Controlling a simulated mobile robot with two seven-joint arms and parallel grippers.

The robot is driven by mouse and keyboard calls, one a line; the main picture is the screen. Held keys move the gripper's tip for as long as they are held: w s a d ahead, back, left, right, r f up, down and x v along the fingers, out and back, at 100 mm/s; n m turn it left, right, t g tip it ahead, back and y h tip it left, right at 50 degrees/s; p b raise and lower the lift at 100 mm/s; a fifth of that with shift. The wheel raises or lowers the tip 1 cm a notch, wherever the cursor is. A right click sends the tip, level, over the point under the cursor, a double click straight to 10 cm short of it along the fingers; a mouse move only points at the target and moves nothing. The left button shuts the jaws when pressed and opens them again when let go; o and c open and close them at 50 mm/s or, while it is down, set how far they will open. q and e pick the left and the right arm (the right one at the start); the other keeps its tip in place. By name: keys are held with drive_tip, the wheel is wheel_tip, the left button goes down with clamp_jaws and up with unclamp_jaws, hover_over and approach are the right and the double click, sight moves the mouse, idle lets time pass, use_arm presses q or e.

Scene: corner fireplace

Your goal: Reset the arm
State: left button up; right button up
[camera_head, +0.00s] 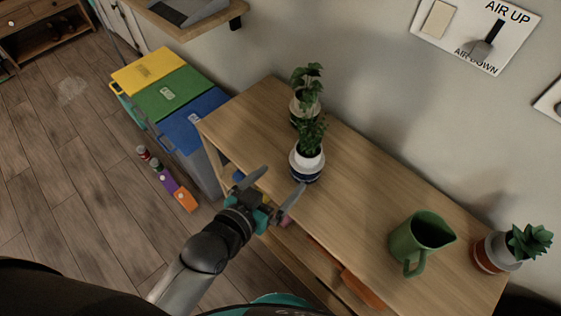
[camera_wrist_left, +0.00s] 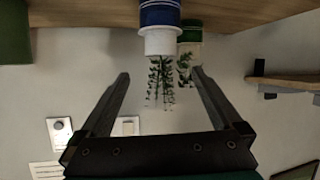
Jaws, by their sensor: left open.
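My left gripper (camera_head: 271,190) is open and empty above the front edge of a wooden shelf unit (camera_head: 357,191). Just beyond its fingers stands a potted plant in a white and dark blue pot (camera_head: 306,163). In the left wrist view the picture is upside down, and the two fingers (camera_wrist_left: 161,88) are spread apart. The blue and white pot (camera_wrist_left: 160,30) shows between and beyond them, and I cannot tell that they touch it. My right gripper is not in view.
A second potted plant (camera_head: 305,92) stands behind the first. A green pitcher (camera_head: 418,240) and a succulent pot (camera_head: 492,252) stand at the right. Yellow, green and blue bins (camera_head: 168,93) stand left of the shelf. Several small items (camera_head: 171,181) lie on the floor by them.

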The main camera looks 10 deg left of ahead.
use_arm(q)
drive_tip(key=s+a+f+g+y+b, duration=0.1)
drive_tip(key=s+a+f+g, duration=0.15)
drive_tip(key=f, duration=0.75)
drive_tip(key=s+a+f+g+y+b, duration=0.1)
drive_tip(key=s+a+f+b, duration=0.2)
drive_tip(key=f, duration=0.7)
drive_tip(key=s+a+f+g+y, duration=0.2)
drive_tip(key=s+f, duration=0.2)
drive_tip(key=f, duration=0.5)
drive_tip(key=s+a+f+g+b, duration=0.1)
drive_tip(key=s+a+f+g, duration=0.1)
drive_tip(key=s+f, duration=0.5)
drive_tip(key=s+a+f+n+g+y+b, duration=0.1)
drive_tip(key=s+a+f+g+b, duration=0.1)
drive_tip(key=s+f, duration=0.6)
drive_tip(key=s+a+g, duration=0.1)
drive_tip(key=s+g, duration=0.1)
drive_tip(key=s, duration=0.2)
drive_tip(key=shift+s+a+y, duration=0.3)
drive_tip(key=shift+s+a, duration=0.05)
drive_tip(key=shift+s, duration=0.05)
